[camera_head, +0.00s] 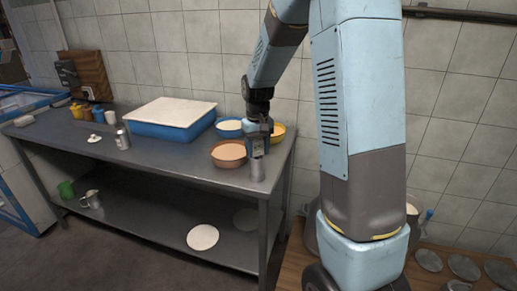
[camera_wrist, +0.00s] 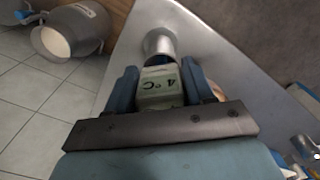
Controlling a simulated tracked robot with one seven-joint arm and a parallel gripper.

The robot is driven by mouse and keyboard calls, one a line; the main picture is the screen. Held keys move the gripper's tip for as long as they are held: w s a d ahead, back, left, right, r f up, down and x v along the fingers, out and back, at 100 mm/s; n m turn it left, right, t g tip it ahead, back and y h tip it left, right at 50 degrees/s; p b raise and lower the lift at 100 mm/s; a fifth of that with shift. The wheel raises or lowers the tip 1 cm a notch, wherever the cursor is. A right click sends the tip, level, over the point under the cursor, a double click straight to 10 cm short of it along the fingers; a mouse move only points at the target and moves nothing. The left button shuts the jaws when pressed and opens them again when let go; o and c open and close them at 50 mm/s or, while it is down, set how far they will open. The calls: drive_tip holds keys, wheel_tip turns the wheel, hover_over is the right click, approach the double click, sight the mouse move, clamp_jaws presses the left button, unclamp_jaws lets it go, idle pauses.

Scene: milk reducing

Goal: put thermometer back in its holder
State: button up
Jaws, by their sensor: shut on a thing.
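The thermometer (camera_wrist: 160,88), a pale block with a "4°C" display, is between the fingers of my gripper (camera_wrist: 158,90) in the wrist view. My gripper is shut on it. In the head view my gripper (camera_head: 258,138) is over the right end of the metal table. The holder appears to be the grey metal cylinder (camera_head: 257,170) standing near the table's front right corner. In the wrist view the cylinder (camera_wrist: 159,44) is just beyond the thermometer. I cannot tell whether the thermometer's lower end is inside it.
An orange-brown bowl (camera_head: 229,153) stands close left of my gripper. A blue bowl (camera_head: 229,128) and a yellow bowl (camera_head: 278,130) are behind. A blue tub with a pale lid (camera_head: 171,112) is further left. The table's front edge (camera_head: 190,180) is near.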

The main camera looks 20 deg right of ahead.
drive_tip(key=o, duration=1.1)
wheel_tip(320, 180, up, 13)
drive_tip(key=shift+w+f, duration=0.1)
drive_tip(key=s+r+t, duration=0.3)
drive_tip(key=s+r, duration=0.4)
drive_tip(key=s, duration=0.6)
drive_tip(key=shift+s+d+f+m+t, duration=0.15)
drive_tip(key=shift+s+t, duration=0.3)
drive_tip(key=shift+s, duration=2)
drive_tip(key=shift+s+a+f+m+t, duration=0.1)
drive_tip(key=shift+s+f+m+t, duration=0.25)
drive_tip(key=shift+s, duration=2.15)
drive_tip(key=shift+s+d+f+m+t, duration=0.1)
drive_tip(key=shift+s+t, duration=0.4)
drive_tip(key=shift+s, duration=1.95)
